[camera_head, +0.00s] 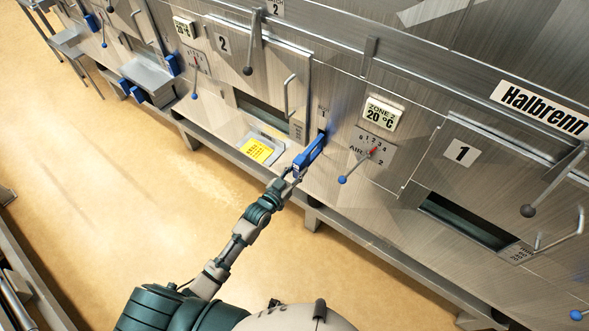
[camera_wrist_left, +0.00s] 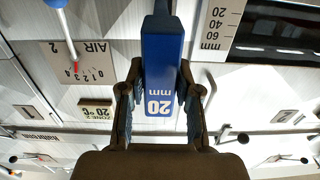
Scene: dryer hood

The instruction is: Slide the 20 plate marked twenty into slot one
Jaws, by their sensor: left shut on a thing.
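The blue plate (camera_head: 310,153) is marked 20 mm in white, and its lettering reads upside down in the left wrist view (camera_wrist_left: 163,55). My left gripper (camera_head: 294,172) is shut on its near end. In the left wrist view, my left gripper's fingers (camera_wrist_left: 160,104) press on both sides of the plate. The plate points at the steel panel, just below a small slot label (camera_head: 323,112). Its far end reaches the panel there and hides the slot opening. I cannot tell how far in it is. My right gripper is not in view.
Right of the plate are the zone 2 display (camera_head: 382,113), an air dial (camera_head: 375,148) and a blue-knobbed lever (camera_head: 343,179). Door 2 (camera_head: 262,75) is on the left, door 1 (camera_head: 465,185) on the right. A tray with a yellow note (camera_head: 257,151) sits left of the plate.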

